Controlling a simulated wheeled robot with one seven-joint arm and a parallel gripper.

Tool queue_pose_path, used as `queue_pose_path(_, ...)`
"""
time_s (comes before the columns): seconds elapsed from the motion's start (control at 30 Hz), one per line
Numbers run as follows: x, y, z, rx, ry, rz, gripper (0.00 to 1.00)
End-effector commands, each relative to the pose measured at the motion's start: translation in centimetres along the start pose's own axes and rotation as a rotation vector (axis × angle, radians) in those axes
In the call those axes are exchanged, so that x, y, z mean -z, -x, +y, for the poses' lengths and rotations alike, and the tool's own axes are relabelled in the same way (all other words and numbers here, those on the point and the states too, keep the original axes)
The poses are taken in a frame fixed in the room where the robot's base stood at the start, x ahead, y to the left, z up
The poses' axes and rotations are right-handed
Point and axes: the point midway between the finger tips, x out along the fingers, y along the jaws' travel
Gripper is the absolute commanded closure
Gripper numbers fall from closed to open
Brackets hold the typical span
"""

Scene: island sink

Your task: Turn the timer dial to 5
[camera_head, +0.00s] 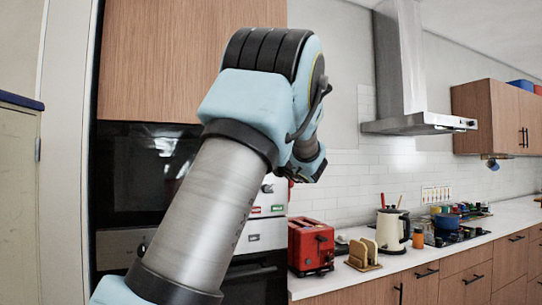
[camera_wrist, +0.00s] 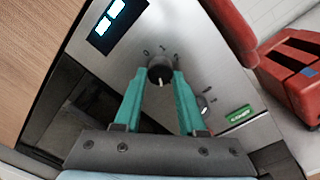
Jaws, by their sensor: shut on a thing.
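The timer dial (camera_wrist: 160,74) is a dark round knob with a light pointer mark, set on a silver control panel (camera_wrist: 205,70) with numbers around it. In the wrist view my gripper (camera_wrist: 161,78) has its two teal fingers closed on the dial's two sides. The pointer mark shows toward the lower side of the knob; the numbers are too small to read surely. In the head view my arm hides the dial and most of the panel, and the fingertips do not show.
A red toaster (camera_head: 310,245) stands close by on the counter, with a toast rack (camera_head: 363,254) and a cream kettle (camera_head: 392,231) beyond. The dark oven (camera_head: 150,170) is at left.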

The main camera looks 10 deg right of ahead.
Motion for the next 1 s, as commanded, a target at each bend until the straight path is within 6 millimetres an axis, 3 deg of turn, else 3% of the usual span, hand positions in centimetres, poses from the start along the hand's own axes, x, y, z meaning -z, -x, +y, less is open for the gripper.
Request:
queue_pose_path(0.5, -0.08, 0.02, 0.26, -0.001, -0.437, -0.015, 1.00)
queue_pose_path(1.0, 0.18, -0.01, 0.05, -0.003, -0.598, -0.022, 1.00)
